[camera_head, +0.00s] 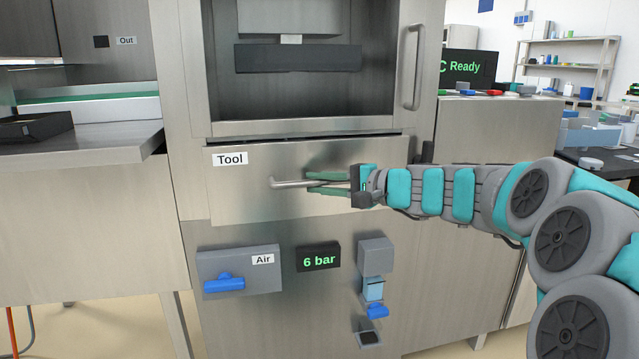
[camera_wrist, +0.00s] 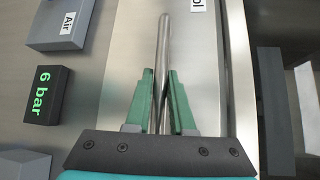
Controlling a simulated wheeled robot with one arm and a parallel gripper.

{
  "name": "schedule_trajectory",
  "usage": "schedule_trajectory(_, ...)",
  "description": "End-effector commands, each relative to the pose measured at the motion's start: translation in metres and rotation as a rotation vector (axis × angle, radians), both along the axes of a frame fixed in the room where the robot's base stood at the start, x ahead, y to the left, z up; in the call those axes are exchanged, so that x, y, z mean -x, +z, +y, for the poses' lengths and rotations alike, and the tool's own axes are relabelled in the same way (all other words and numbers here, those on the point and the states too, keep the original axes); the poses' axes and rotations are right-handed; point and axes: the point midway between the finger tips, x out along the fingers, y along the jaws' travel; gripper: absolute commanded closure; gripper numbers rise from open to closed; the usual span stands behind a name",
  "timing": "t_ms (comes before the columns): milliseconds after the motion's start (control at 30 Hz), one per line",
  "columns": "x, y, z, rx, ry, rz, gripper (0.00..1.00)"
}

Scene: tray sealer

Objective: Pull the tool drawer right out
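The tool drawer (camera_head: 240,199) is a wide steel front with a white "Tool" label, below the machine's window. A dark gap shows along its top edge; how far out it stands is hard to tell. Its bar handle (camera_head: 290,184) runs sideways across the front and shows lengthwise in the wrist view (camera_wrist: 164,40). My gripper (camera_head: 330,183) reaches in from the right with its green fingers above and below the bar. In the wrist view the fingers (camera_wrist: 160,85) lie close along both sides of the bar and look shut on it. The handle's right end is hidden by my gripper.
Below the drawer are the Air box (camera_head: 239,262) with a blue valve, the "6 bar" display (camera_head: 318,257) and a grey regulator (camera_head: 375,253). A steel shelf (camera_head: 90,143) with a black tray (camera_head: 35,127) juts out at left. A vertical door handle (camera_head: 413,66) is above right.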

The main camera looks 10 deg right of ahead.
Motion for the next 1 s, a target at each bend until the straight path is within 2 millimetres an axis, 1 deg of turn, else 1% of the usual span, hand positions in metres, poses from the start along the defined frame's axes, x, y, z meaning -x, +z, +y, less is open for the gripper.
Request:
schedule_trajectory(33, 0.0000, 0.0000, 0.0000, 0.000, 0.000, 0.000, 0.85)
schedule_trajectory(167, 0.0000, -0.0001, 0.0000, 0.000, 0.000, 0.000, 1.00)
schedule_trajectory(1000, 0.0001, -0.0010, 0.0001, 0.001, 0.000, 0.001, 1.00)
